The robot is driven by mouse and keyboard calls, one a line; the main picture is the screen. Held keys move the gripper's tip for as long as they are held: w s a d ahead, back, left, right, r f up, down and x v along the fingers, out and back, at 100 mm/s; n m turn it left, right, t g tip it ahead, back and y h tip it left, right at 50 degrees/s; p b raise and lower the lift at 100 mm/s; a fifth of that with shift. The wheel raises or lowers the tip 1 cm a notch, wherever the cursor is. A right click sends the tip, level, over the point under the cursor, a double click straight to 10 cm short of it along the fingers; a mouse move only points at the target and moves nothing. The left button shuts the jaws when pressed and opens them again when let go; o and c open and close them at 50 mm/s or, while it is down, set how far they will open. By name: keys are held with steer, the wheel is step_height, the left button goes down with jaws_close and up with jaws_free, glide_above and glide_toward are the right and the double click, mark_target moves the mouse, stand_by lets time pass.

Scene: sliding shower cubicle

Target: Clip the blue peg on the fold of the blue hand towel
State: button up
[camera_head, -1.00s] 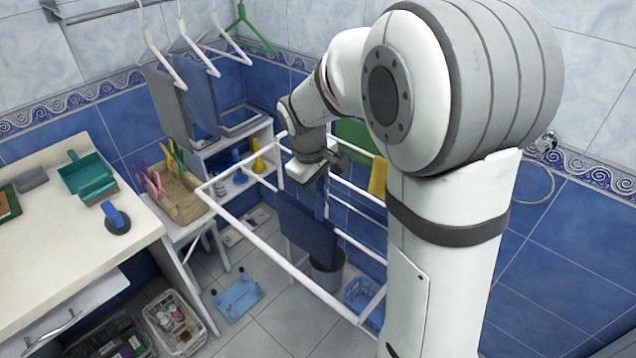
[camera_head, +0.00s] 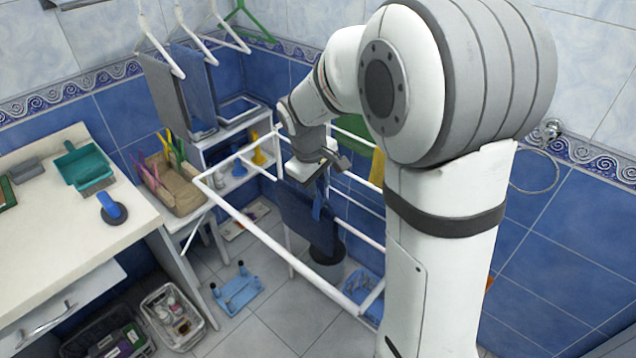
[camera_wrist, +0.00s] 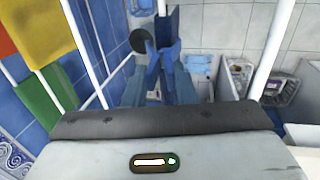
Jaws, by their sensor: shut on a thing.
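The dark blue hand towel (camera_head: 296,212) hangs over a white rail of the drying rack. In the wrist view the towel (camera_wrist: 170,27) shows from above as a narrow dark strip. My gripper (camera_head: 320,180) is over the towel's right part, pointing down. It is shut on the blue peg (camera_head: 318,207), which shows as a brighter blue shape against the towel. In the wrist view the peg (camera_wrist: 163,62) sits between the fingers, close to the towel's near end. I cannot tell whether the peg's jaws straddle the fold or lie beside it.
White rack rails (camera_head: 270,246) surround my gripper. Yellow (camera_wrist: 32,30) and green (camera_wrist: 40,100) cloths hang on the rack nearby. A dark bucket (camera_head: 328,262) stands beneath. A basket of coloured pegs (camera_head: 174,190) is to the left, beside a counter (camera_head: 60,240).

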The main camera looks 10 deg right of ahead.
steer(key=shift+f, duration=0.2)
steer(key=o, duration=1)
steer(key=shift+c, duration=0.2)
steer(key=shift+r, duration=0.15)
steer(key=v, duration=0.8)
steer(key=s+d+f+m+t+y, duration=0.1)
steer(key=s+d+m, duration=0.1)
steer(key=s, duration=0.7)
steer(key=s+d+f+m+y, duration=0.1)
steer(key=s+m, duration=0.4)
steer(key=s, duration=0.5)
steer(key=shift+s+d+t+b, duration=0.3)
steer(key=shift+d+t+b, duration=0.1)
steer(key=shift+d, duration=0.1)
